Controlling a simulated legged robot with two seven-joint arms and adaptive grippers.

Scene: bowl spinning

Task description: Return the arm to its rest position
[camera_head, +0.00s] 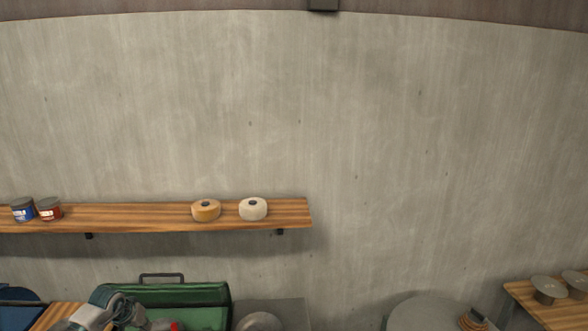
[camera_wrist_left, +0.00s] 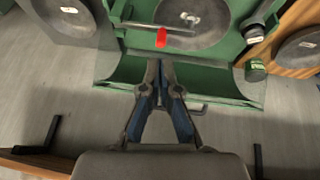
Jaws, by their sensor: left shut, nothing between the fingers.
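My left gripper (camera_head: 128,312) shows at the bottom left of the head view, in front of a green case-like unit (camera_head: 185,292). In the left wrist view the gripper (camera_wrist_left: 160,66) has its two fingers together at the tips with nothing between them. The fingertips appear in front of the near green edge of the unit (camera_wrist_left: 115,72); I cannot tell whether they touch it. My right gripper is in neither view.
A wooden wall shelf (camera_head: 130,217) holds two cans (camera_head: 48,209), an orange roll (camera_head: 206,210) and a white roll (camera_head: 253,209). A wooden table (camera_head: 530,297) with grey pieces (camera_head: 549,290) stands at the right. A grey round object (camera_head: 420,314) is at the bottom. The wall above is bare.

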